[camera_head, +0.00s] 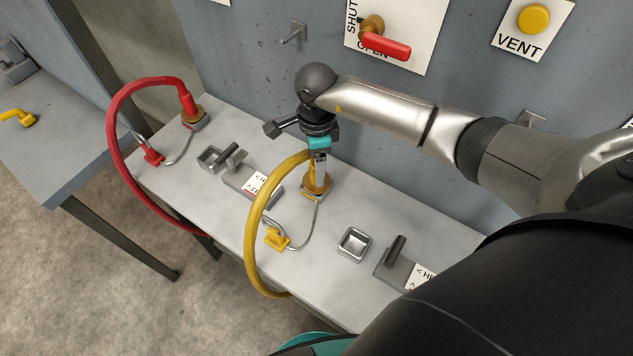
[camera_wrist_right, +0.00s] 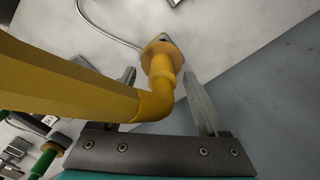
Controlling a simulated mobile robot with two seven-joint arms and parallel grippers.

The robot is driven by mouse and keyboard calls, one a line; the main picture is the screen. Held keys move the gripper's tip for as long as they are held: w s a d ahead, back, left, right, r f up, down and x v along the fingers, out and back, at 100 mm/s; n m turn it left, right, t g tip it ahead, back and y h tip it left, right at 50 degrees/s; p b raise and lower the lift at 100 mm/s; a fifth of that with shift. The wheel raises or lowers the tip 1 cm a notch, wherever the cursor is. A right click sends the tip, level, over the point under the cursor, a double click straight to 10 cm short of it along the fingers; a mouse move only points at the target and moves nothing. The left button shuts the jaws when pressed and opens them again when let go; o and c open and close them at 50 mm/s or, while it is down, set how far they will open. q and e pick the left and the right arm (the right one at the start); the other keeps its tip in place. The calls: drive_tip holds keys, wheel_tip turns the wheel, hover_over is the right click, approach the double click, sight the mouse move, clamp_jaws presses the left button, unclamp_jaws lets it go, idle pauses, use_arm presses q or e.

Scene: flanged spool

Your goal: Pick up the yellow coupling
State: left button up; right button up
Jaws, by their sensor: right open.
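My right gripper (camera_head: 319,162) is above the coupling, pointing down. In the right wrist view the coupling (camera_wrist_right: 161,68) and its hose elbow lie between the two spread fingers of my right gripper (camera_wrist_right: 162,80). A gap shows on the right finger's side; the hose partly hides the left finger. My left gripper is not in view.
A yellow tethered cap (camera_head: 276,238) sits in front of the coupling. A red hose (camera_head: 112,130) with a red coupling (camera_head: 188,104) stands at the left. A square metal socket (camera_head: 354,243) and a bracket (camera_head: 397,262) are to the right. The wall panel rises close behind.

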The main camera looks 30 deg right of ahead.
wheel_tip(320, 180, down, 4)
drive_tip(key=b, duration=0.2)
drive_tip(key=shift+w+d+b, duration=0.1)
drive_tip(key=shift+b, duration=0.25)
clamp_jaws()
